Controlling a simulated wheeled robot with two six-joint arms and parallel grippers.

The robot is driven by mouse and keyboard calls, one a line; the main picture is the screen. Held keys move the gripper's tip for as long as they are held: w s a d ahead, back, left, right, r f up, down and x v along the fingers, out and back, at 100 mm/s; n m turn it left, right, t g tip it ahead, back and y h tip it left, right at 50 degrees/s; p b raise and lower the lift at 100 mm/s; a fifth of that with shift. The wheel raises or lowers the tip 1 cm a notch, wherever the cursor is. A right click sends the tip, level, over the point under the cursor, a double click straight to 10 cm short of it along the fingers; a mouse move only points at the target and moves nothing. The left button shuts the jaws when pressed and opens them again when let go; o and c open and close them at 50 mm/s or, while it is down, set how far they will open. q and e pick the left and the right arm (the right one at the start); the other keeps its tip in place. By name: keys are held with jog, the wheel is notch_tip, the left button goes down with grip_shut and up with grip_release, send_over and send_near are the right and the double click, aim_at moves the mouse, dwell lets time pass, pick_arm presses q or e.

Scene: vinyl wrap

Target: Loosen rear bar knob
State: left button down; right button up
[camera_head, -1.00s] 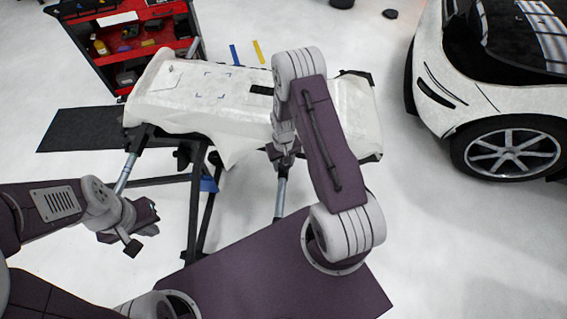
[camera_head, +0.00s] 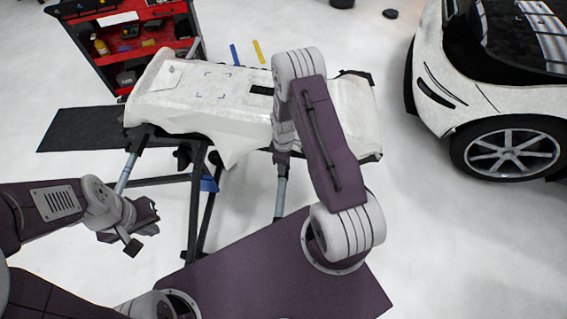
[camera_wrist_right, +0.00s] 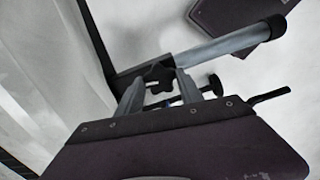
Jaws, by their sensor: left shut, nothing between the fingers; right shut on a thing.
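A black star-shaped knob (camera_wrist_right: 157,76) sits at the joint of the stand's dark frame and a grey metal bar (camera_wrist_right: 225,48) in the right wrist view. My right gripper (camera_wrist_right: 158,86) has its two fingers on either side of this knob and is shut on it. In the head view my right arm reaches to the near edge of the stand, where its gripper and the knob are hidden. My left gripper (camera_head: 146,217) is shut and empty, left of the stand and apart from it.
A white-wrapped panel (camera_head: 190,100) lies on the stand (camera_head: 196,205). A smaller black knob (camera_wrist_right: 214,85) is right of my right fingers. A red tool cart (camera_head: 95,45) stands behind, a white car (camera_head: 470,90) at right. Open floor lies between stand and car.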

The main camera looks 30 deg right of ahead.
jog(key=n, duration=0.4)
jog(key=shift+w+r+n, duration=0.1)
jog(key=shift+n, duration=0.2)
jog(key=n, duration=0.3)
jog(key=shift+n, duration=0.3)
jog(key=n, duration=0.4)
jog(key=shift+n, duration=2.1)
jog(key=o, duration=1.4)
notch_tip(320, 180, up, 9)
